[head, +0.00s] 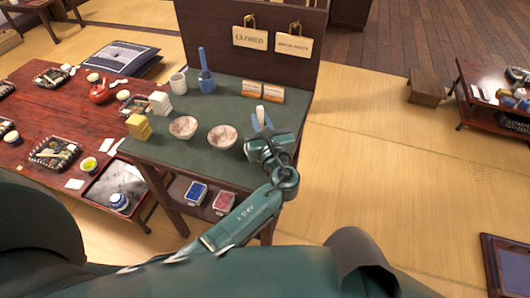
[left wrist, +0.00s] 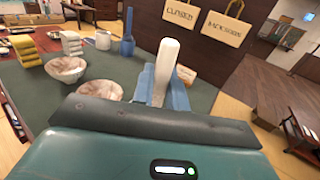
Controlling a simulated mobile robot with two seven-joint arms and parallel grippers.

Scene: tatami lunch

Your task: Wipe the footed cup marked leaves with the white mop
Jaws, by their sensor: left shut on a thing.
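My left gripper (head: 262,120) is shut on the white mop (head: 260,113) above the right part of the green-topped stand. In the left wrist view the white mop (left wrist: 170,62) stands up between the blue fingers (left wrist: 148,82). Two patterned footed cups stand upright to the left of the gripper: a farther one (head: 183,127) and a nearer one (head: 222,137). They also show in the left wrist view, one (left wrist: 66,69) beside the other (left wrist: 100,90). The markings are too small to tell which bears leaves. The mop is apart from both. My right gripper is out of view.
A blue mop (head: 206,72), a white cup (head: 178,84), white blocks (head: 159,103) and yellow blocks (head: 138,126) stand on the green top (head: 230,98). Small cards (head: 262,91) lie by the upright back panel (head: 240,60). A laid red table (head: 90,125) is at left.

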